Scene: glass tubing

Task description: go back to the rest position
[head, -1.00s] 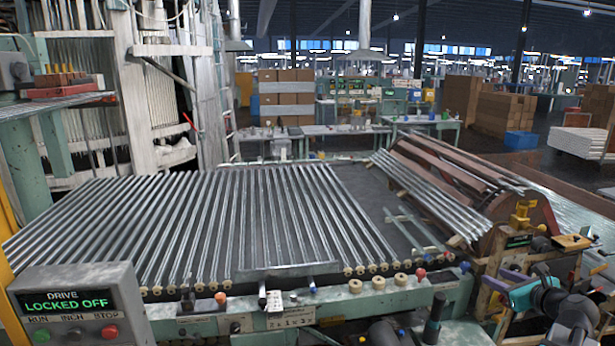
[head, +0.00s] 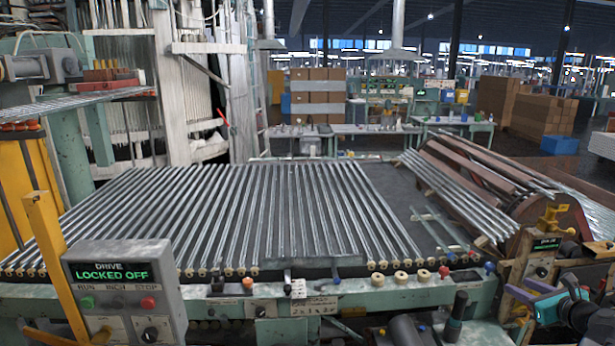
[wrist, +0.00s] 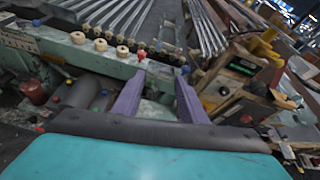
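My gripper (wrist: 160,80) has two purple fingers, spread apart with nothing between them. In the wrist view they point toward the green front rail (wrist: 115,58) of the tube machine. In the head view my gripper (head: 520,286) shows at the lower right, in front of the machine's right end. The near end of my teal wrist shows beside it, and the rest of my arm is cut off by the frame edge. The fingertips show no clear contact with anything.
Rows of glass tubes (head: 215,215) lie on the conveyor bed. A grey control box (head: 118,275) reads "DRIVE LOCKED OFF" at the lower left, beside a yellow post (head: 50,255). A drum with tubes (head: 500,195) stands at the right. Bobbins (head: 402,276) line the front rail.

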